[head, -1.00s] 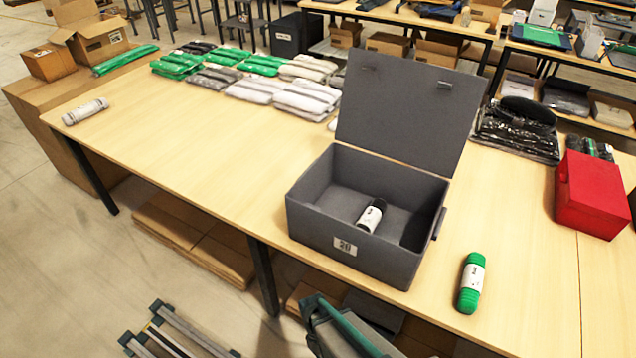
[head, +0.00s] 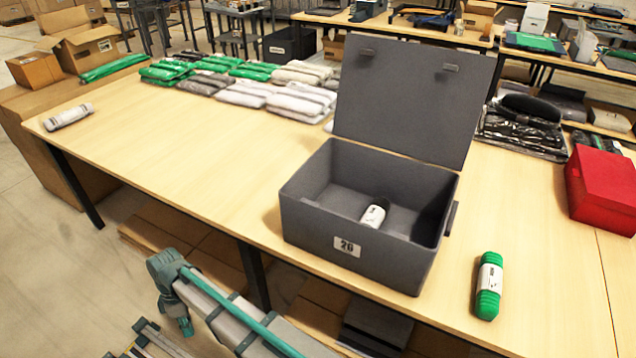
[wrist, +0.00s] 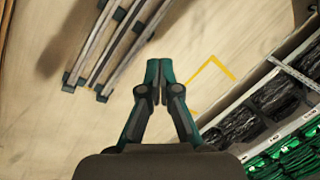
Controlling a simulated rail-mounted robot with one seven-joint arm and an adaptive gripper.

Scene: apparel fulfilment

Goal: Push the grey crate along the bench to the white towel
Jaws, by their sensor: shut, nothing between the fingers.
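The grey crate (head: 330,243) stands on the bench (head: 190,160) near its front edge, right of the middle. Its lid (head: 408,100) stands open at the back, and a dark rolled item with a white label (head: 374,215) lies inside.
A green roll (head: 488,287) lies right of the crate, and a red box (head: 602,190) stands farther right. Several green, grey and white packets (head: 240,80) lie along the back. The bench between crate and towel is clear along the front.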

